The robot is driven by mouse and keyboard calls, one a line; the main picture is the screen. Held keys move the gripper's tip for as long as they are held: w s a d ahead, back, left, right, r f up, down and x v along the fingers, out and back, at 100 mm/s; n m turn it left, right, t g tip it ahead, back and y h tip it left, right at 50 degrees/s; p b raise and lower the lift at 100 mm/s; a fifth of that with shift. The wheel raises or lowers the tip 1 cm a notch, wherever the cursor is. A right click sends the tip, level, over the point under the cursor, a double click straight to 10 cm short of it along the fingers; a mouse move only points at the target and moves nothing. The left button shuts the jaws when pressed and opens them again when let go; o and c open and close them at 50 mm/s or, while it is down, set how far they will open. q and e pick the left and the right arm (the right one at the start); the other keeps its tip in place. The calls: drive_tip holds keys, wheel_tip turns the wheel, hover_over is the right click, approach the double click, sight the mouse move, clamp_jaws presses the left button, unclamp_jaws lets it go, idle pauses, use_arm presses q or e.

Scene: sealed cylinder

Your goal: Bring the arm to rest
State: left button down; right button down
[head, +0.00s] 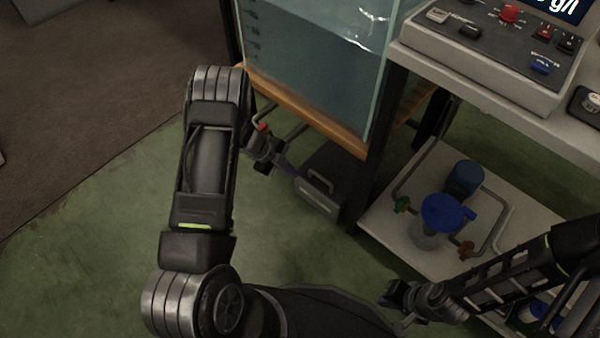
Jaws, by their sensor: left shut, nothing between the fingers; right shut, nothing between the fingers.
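My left arm rises from the bottom of the head view and bends over at the top. Its small gripper (285,168) hangs past the upper arm, pointing down and right, shut and empty. It is in front of a dark grey box with a handle (318,182), and I cannot tell the gap between them. My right arm comes in from the right edge. Its gripper (400,306) is low in the view, left of the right forearm, shut and empty. Its fingertips are small and partly lost against my dark base.
A glass tank of liquid (310,65) stands on a wooden board (300,108) at the top. A control panel (480,60) sits on a white bench at right. Below is a shelf (395,222) with pipes and a blue valve (445,212). Green floor (80,240) at left is clear.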

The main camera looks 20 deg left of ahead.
use_arm(q)
drive_tip(key=shift+s+a+r, duration=0.25)
drive_tip(key=shift+a+r, duration=0.1)
drive_tip(key=shift+r, duration=0.2)
